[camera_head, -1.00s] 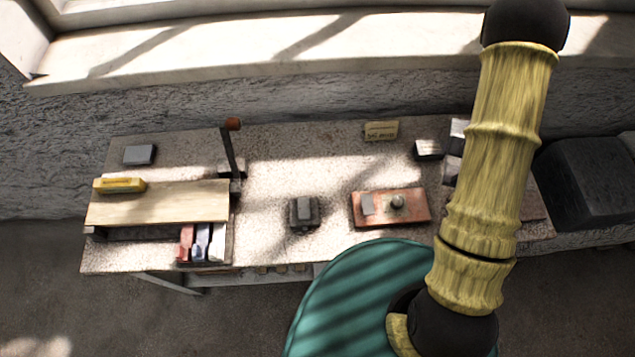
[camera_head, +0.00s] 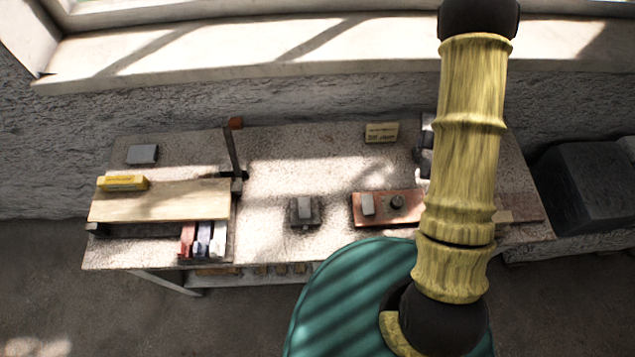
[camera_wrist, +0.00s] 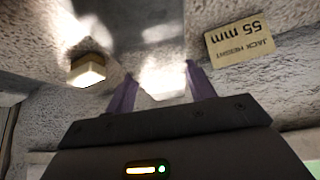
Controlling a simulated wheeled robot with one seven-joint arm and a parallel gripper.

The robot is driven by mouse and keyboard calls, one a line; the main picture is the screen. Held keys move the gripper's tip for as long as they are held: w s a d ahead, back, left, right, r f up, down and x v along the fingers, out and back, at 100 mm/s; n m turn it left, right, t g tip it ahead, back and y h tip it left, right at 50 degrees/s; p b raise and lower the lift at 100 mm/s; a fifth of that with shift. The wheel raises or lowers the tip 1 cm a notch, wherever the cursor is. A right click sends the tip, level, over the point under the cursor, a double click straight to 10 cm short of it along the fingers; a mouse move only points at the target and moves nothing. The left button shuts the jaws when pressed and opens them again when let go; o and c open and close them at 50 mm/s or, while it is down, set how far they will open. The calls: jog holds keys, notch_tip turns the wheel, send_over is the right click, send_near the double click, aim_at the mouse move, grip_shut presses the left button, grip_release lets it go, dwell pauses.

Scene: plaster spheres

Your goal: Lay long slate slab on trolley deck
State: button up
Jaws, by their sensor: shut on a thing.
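In the wrist view my gripper (camera_wrist: 161,88) is shut on a flat piece, which I take to be the long slate slab (camera_wrist: 165,82). Its near end is sunlit almost white between the two purple fingers, and a grey surface runs away behind it. In the head view my arm hides the gripper fingers. I cannot surely identify the trolley deck. A low reddish plate (camera_head: 375,219) lies on the bench with a small grey block (camera_head: 367,204) and a dark round knob (camera_head: 397,202) on it; its right part is behind my arm.
A "JACK HEIGHT 55 mm" card (camera_head: 381,133) lies at the back; it also shows in the wrist view (camera_wrist: 240,40). A grey block on a dark base (camera_head: 305,210) stands mid-bench. A wooden board (camera_head: 155,203), an upright post (camera_head: 232,155) and a grey slab (camera_head: 142,154) are left. The centre back is clear.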

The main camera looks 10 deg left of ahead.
jog(key=a+n+y+b, duration=0.1)
jog(key=a+n+y, duration=0.25)
jog(key=a, duration=0.55)
notch_tip(320, 180, up, 2)
jog(key=n+g+y+b, duration=0.3)
jog(key=n+g, duration=0.5)
jog(key=n, duration=0.9)
send_over(314, 183)
jog(key=d, duration=0.2)
jog(key=shift+w+d+r, duration=0.15)
jog(key=shift+f+b, duration=0.3)
jog(key=shift+f, duration=2.85)
jog(key=shift+f, duration=1.85)
jog(key=shift+f, duration=0.1)
